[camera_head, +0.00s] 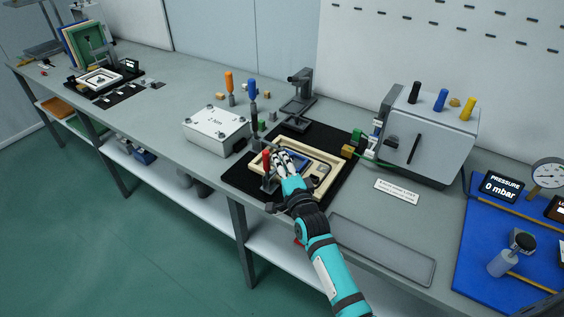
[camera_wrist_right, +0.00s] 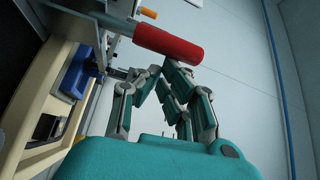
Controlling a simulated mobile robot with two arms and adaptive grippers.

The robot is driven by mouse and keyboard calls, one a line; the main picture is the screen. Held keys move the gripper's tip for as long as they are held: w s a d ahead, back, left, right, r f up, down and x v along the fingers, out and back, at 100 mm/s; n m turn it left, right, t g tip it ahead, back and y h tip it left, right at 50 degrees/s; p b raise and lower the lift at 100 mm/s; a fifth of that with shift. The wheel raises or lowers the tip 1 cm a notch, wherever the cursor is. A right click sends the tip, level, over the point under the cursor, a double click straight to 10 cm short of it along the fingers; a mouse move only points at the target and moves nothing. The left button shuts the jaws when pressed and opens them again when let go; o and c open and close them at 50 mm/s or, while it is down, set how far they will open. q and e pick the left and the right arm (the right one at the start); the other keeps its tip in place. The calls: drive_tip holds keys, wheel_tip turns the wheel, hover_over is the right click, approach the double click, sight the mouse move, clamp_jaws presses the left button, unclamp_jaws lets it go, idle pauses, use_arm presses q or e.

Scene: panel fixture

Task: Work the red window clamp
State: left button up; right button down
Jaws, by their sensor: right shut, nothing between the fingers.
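The red clamp handle (camera_head: 266,158) stands up at the left side of a cream frame (camera_head: 336,168) on a black mat. In the right wrist view the red handle (camera_wrist_right: 172,43) lies across the top, just beyond my fingertips. My right gripper (camera_head: 281,158) is over the frame, right beside the red handle. It also shows in the right wrist view (camera_wrist_right: 155,76), with its fingers closed and empty. The handle is outside the fingers; whether they touch it I cannot tell. The clamp's base is partly hidden by the hand. My left gripper is not in view.
A white box (camera_head: 214,131) stands to the left. A dark clamp tool with a blue handle (camera_head: 253,88) rises behind the mat. A grey machine (camera_head: 428,137) stands at the right, with a blue board (camera_head: 480,270) beyond. A grey tray (camera_head: 382,248) lies near the front edge.

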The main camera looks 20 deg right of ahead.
sight(264, 161)
drive_tip(key=shift+s+a+f, duration=0.1)
drive_tip(key=a+n+t+y+b, duration=0.1)
drive_tip(key=n+b, duration=0.1)
drive_tip(key=s+a+n+t+y+b, duration=0.1)
drive_tip(key=n+b, duration=0.2)
drive_tip(key=s+a+f+n+t+y+b, duration=0.1)
drive_tip(key=n+b, duration=0.1)
drive_tip(key=b, duration=0.1)
drive_tip(key=shift+s+a+t, duration=0.15)
drive_tip(key=shift+s+t, duration=0.1)
drive_tip(key=shift+t, duration=0.05)
drive_tip(key=shift+s+a+f+n+y+b, duration=0.5)
drive_tip(key=shift+s+a+f+n+b, duration=0.35)
drive_tip(key=shift+a+n+b, duration=0.2)
drive_tip(key=shift+a+f, duration=0.1)
drive_tip(key=shift+a, duration=0.05)
